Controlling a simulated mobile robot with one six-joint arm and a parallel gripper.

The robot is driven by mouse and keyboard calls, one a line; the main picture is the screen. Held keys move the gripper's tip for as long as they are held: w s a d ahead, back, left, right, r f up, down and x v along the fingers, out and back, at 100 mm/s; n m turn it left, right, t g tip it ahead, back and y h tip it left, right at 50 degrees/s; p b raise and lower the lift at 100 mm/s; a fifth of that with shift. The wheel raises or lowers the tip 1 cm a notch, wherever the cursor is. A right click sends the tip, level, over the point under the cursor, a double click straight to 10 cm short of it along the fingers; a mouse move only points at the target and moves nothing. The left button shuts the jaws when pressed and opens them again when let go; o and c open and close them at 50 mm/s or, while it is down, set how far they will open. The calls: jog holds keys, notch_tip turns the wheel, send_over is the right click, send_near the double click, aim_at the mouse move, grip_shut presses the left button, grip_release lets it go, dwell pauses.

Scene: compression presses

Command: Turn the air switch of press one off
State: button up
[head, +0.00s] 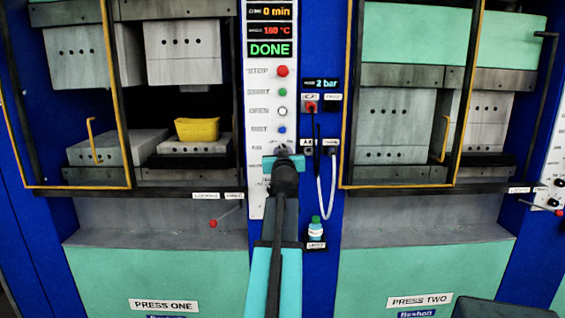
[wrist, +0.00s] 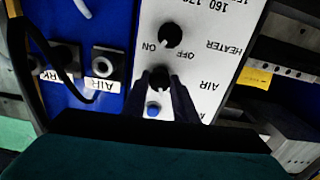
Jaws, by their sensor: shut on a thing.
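Press one (head: 165,305) stands on the left in the head view, with its white control panel (head: 257,190) to its right. The air switch (wrist: 160,76) is a black knob beside the upside-down AIR label in the wrist view. My gripper (wrist: 161,86) is shut on this knob, one dark finger on each side. The fingers cover part of the knob, so I cannot tell which way it points. In the head view my gripper (head: 284,152) is at the lower panel and hides most of the switch.
The heater knob (wrist: 170,37) and a blue button (wrist: 152,108) are close to the fingers. A socket labelled AIR (wrist: 108,65) with a hose is beside the panel. A small bottle (head: 316,228) is right of my arm.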

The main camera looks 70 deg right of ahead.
jog(key=shift+f+n+b, duration=0.1)
jog(key=shift+n+b, duration=1)
jog(key=shift+n, duration=0.1)
jog(key=o, duration=1)
jog(key=shift+o, duration=0.2)
jog(key=shift+s+a, duration=0.1)
jog(key=b+v, duration=0.2)
jog(key=v, duration=1.1)
jog(key=shift+a+b, duration=0.3)
jog(key=shift+b, duration=0.1)
